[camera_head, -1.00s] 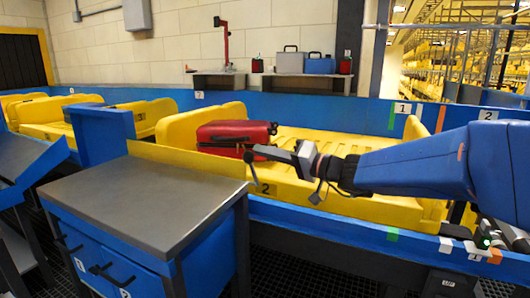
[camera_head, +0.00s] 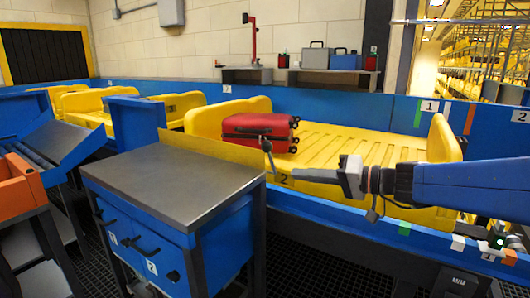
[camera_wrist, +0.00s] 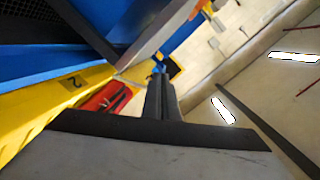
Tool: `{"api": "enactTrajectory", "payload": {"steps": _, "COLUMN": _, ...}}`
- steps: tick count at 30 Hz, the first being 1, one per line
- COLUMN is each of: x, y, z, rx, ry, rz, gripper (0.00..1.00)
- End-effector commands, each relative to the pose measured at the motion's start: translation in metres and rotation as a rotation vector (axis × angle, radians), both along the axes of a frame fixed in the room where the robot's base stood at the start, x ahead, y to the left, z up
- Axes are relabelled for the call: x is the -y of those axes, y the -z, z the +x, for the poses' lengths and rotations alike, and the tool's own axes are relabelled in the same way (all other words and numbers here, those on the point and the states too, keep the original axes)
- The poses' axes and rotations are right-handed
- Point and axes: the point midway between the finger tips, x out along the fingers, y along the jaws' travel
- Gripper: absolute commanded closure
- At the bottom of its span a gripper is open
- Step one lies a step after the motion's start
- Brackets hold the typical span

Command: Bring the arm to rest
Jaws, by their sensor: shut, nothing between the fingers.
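My gripper (camera_head: 296,174) reaches in from the right in the head view, level, in front of the near wall of the yellow tray marked 2 (camera_head: 370,150). Its fingers are shut with nothing between them; in the wrist view the two dark fingers (camera_wrist: 161,80) lie side by side. A red suitcase (camera_head: 258,131) lies in the left part of that tray, apart from my gripper. The suitcase also shows in the wrist view (camera_wrist: 104,97), left of the fingers. My blue arm runs out of the picture at the right.
A grey-topped blue cabinet (camera_head: 180,182) stands left of my gripper. A blue conveyor wall (camera_head: 345,98) runs behind the trays. More yellow trays (camera_head: 90,103) stand at the left. A shelf (camera_head: 300,76) with cases is at the back. An orange bin (camera_head: 18,183) is at the left edge.

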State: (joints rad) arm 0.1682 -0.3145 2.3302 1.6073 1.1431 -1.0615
Motion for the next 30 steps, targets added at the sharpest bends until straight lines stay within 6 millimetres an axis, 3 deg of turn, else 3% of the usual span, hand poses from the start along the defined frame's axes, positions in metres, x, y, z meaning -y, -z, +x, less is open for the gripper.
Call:
{"api": "enactTrajectory", "payload": {"steps": 1, "x": -0.006, "y": 0.012, "z": -0.020, "rx": -0.037, "ry": -0.027, "rz": -0.050, "gripper": 1.00}}
{"api": "enactTrajectory", "payload": {"steps": 5, "x": -0.012, "y": 0.049, "z": -0.064, "rx": -0.148, "ry": -0.072, "rz": -0.191, "gripper": 1.00}}
{"api": "enactTrajectory", "payload": {"steps": 11, "x": 0.002, "y": 0.103, "z": -0.126, "rx": -0.294, "ry": -0.080, "rz": -0.421, "gripper": 1.00}}
{"api": "enactTrajectory", "payload": {"steps": 17, "x": 0.039, "y": 0.148, "z": -0.175, "rx": -0.396, "ry": -0.018, "rz": -0.661, "gripper": 1.00}}
{"api": "enactTrajectory", "payload": {"steps": 21, "x": 0.074, "y": 0.171, "z": -0.202, "rx": -0.439, "ry": 0.062, "rz": -0.824, "gripper": 1.00}}
{"api": "enactTrajectory", "payload": {"steps": 30, "x": 0.141, "y": 0.189, "z": -0.231, "rx": -0.447, "ry": 0.246, "rz": -1.067, "gripper": 1.00}}
